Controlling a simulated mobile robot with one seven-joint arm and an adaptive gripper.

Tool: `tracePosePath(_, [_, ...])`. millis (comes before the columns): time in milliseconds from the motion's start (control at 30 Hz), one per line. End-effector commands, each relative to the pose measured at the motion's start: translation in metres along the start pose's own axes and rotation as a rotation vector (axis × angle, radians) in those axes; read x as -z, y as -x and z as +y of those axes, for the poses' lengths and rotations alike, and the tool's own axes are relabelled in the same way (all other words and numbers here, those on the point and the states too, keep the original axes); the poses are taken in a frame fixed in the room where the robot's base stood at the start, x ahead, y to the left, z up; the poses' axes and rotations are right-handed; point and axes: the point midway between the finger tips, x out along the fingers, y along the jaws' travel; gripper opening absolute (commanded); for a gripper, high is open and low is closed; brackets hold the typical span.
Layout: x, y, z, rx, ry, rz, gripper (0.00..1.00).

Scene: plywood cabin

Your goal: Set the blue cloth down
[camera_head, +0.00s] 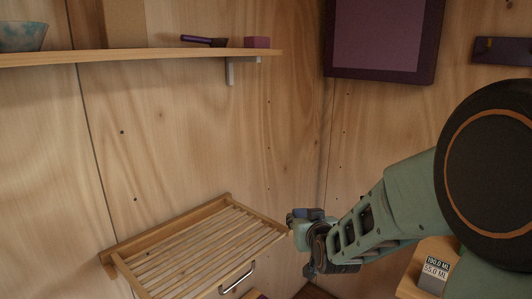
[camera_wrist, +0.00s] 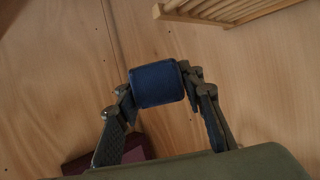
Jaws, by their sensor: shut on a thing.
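The blue cloth (camera_wrist: 157,84) shows in the wrist view as a small, dark blue, rounded square pad. My gripper (camera_wrist: 157,90) is shut on it, with one finger at each side. In the head view my gripper (camera_head: 312,232) is just right of the slatted wooden rack (camera_head: 172,221), near the wall corner. Dark blue at the gripper's tip there looks like the cloth (camera_head: 314,213), small and partly hidden. The cloth looks clear of any surface in the wrist view.
The rack's corner also shows at the top of the wrist view (camera_wrist: 205,12). A metal handle (camera_head: 237,279) is below its front edge. A wall shelf (camera_head: 160,54) above holds a bowl (camera_head: 22,37) and a mauve block (camera_head: 257,42). A labelled box (camera_head: 435,272) stands at lower right.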

Motion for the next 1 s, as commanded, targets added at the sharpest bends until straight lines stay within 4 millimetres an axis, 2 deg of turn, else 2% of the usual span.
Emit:
tracePosePath(33, [-0.003, -0.001, 0.012, -0.027, -0.011, 0.000, 0.12])
tracePosePath(100, [-0.006, -0.001, 0.025, -0.054, -0.023, 0.000, 0.12])
tracePosePath(267, [-0.009, -0.001, 0.038, -0.083, -0.035, 0.002, 0.12])
tracePosePath(367, [-0.011, -0.001, 0.039, -0.085, -0.036, 0.001, 0.12])
tracePosePath(600, [-0.055, -0.008, 0.036, -0.080, -0.036, -0.005, 0.12])
tracePosePath(700, [-0.066, -0.009, 0.036, -0.081, -0.035, -0.001, 0.12])
tracePosePath(1000, [-0.068, -0.009, 0.036, -0.082, -0.034, 0.002, 0.12])
